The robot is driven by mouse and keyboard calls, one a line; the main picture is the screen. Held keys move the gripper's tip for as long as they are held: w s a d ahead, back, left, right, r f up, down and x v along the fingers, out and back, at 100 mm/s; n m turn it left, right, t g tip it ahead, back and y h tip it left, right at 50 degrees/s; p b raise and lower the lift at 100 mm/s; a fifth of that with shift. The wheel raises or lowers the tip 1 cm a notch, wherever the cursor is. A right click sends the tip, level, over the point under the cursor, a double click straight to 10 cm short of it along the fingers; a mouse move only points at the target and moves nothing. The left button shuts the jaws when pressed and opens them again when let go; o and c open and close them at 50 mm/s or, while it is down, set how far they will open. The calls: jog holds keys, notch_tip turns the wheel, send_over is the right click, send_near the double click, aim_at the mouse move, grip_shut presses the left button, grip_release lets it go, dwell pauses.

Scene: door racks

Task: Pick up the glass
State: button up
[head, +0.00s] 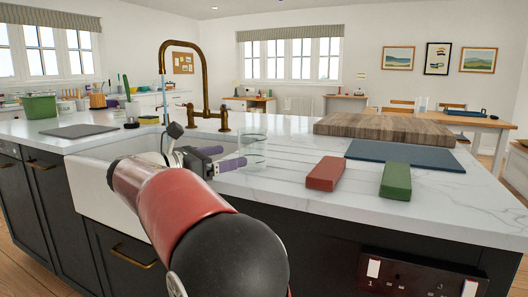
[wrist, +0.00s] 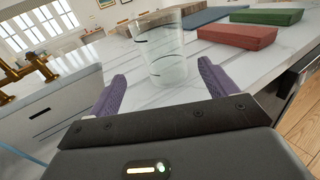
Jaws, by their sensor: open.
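The clear glass (head: 253,151) stands upright on the white marble counter, right of the sink and the brass tap. In the wrist view the glass (wrist: 160,50) is ahead of my gripper (wrist: 162,92), centred between and just beyond the purple fingertips. My gripper (head: 226,158) also shows in the head view, reaching over the counter beside the sink from the left of the glass. It is open and empty, and no contact with the glass is visible.
A red block (head: 326,173) and a green block (head: 396,180) lie right of the glass. Behind them are a dark blue mat (head: 405,156) and a wooden board (head: 385,127). The brass tap (head: 205,85) rises behind my arm. The sink (head: 95,180) is left.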

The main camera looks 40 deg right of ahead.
aim_at(242, 152)
jog(key=d, duration=0.5)
jog(key=s+d, duration=0.1)
jog(key=d, duration=0.1)
jog(key=shift+d+r, duration=0.1)
jog(key=shift+d, duration=0.3)
jog(key=shift+c, duration=0.4)
jog(key=c, duration=1.1)
jog(key=shift+r, duration=0.1)
